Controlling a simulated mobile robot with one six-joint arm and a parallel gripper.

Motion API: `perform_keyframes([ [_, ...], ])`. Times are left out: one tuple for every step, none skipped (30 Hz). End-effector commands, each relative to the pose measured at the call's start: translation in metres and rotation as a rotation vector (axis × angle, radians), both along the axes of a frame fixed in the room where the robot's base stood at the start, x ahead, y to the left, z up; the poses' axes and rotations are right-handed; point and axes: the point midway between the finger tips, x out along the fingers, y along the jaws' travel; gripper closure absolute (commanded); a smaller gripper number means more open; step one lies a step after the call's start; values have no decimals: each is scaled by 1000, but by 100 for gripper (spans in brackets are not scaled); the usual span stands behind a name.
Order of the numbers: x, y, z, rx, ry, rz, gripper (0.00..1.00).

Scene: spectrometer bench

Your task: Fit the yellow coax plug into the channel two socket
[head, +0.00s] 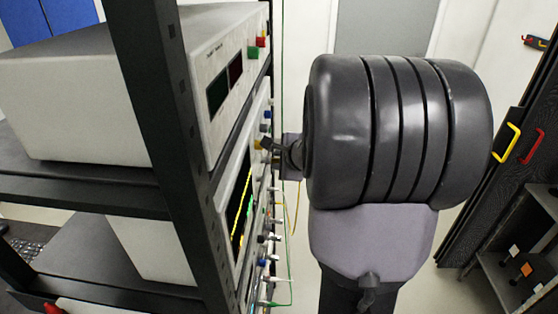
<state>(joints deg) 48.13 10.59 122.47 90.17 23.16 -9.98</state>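My gripper (268,145) is small and dark in the head view, at the front of the rack instrument with the lit screen (241,200). Its fingertips are close to a small yellow piece at the panel (257,144). I cannot tell if this is the plug or a knob, or whether the fingers touch it. A thin yellow cable (297,205) hangs just below my gripper. The panel is seen at a steep angle, so I cannot single out the channel two socket. My arm fills the middle of the view.
A green cable (289,270) hangs along the panel front. Several connectors stick out below my gripper. A black rack post (150,90) stands at left, with another instrument (70,100) above.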

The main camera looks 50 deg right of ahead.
Motion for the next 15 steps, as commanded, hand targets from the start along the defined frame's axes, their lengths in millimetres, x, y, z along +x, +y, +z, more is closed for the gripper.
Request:
perform_keyframes([
  [0, 0, 0, 0, 0, 0, 65],
  [0, 0, 0, 0, 0, 0, 61],
  [0, 0, 0, 0, 0, 0, 61],
  [0, 0, 0, 0, 0, 0, 61],
  [0, 0, 0, 0, 0, 0, 61],
  [0, 0, 0, 0, 0, 0, 61],
  [0, 0, 0, 0, 1, -1, 61],
  [0, 0, 0, 0, 1, -1, 61],
  [0, 0, 0, 0, 1, -1, 61],
  [0, 0, 0, 0, 1, -1, 61],
  [-1, 0, 1, 0, 1, -1, 61],
  [-2, 0, 2, 0, 1, -1, 61],
  [-5, 1, 5, -1, 0, -1, 61],
  [-7, 2, 8, -1, -1, -2, 61],
  [-13, 4, 13, -1, -1, -3, 61],
])
